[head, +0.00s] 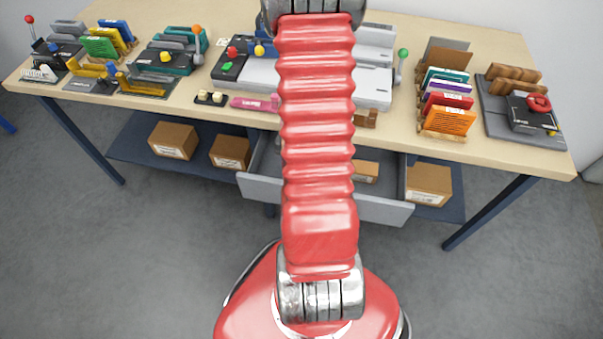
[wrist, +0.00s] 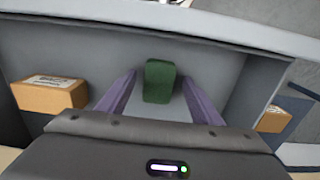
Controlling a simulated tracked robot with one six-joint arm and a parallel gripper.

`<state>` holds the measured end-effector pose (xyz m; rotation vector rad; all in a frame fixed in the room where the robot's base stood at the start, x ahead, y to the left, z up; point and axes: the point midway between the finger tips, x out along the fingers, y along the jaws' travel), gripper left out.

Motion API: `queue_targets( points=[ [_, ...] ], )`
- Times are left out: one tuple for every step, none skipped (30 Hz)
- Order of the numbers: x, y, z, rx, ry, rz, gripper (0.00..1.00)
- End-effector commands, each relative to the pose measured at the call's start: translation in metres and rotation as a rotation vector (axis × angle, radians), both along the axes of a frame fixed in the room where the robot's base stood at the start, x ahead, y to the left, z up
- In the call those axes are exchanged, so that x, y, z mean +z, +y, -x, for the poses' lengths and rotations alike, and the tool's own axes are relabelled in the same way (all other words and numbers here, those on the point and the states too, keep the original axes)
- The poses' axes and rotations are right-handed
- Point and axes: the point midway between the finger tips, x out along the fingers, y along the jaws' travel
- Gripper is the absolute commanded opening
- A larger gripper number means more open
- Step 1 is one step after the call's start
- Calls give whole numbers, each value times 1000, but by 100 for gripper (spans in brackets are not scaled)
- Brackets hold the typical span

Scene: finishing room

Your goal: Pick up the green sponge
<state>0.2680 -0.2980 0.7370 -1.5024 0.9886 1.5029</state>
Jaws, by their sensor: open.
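The green sponge (wrist: 159,81) is a dark green block inside the grey drawer (wrist: 215,27), seen in the wrist view. My gripper (wrist: 160,98) is open, with its two purple fingers to the left and right of the sponge in the picture. Whether the fingers touch the sponge or are level with it, I cannot tell. In the head view the open drawer (head: 385,208) hangs under the table, and my red arm hides its middle. The sponge and my gripper are hidden there.
The table (head: 400,145) holds colourful binders (head: 447,100), machines and a pink marker-like item (head: 255,103). Cardboard boxes (head: 173,140) stand on the blue lower shelf (head: 128,145). One box (wrist: 48,93) shows left in the wrist view. The drawer walls lie close around my gripper.

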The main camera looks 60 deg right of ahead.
Motion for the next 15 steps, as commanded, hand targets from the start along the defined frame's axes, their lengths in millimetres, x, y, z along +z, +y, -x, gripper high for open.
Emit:
queue_targets(
  points=[
    [-4,0,0,0,2,-1,59],
    [-6,0,0,0,2,-1,59],
    [-8,0,0,0,1,-1,59],
    [-9,0,0,0,1,-1,59],
    [-10,0,0,0,0,0,59],
    [-10,0,0,-1,0,0,59],
    [-10,0,0,-1,0,1,59],
    [-10,0,0,-1,0,1,59],
    [-10,0,0,-1,0,1,59],
    [-10,0,0,-1,0,1,59],
    [-10,0,0,-1,0,1,59],
    [-10,0,0,-1,0,1,59],
    [-10,0,0,-1,0,1,59],
    [-10,0,0,-1,0,1,59],
    [-10,0,0,-1,0,1,59]
  ],
)
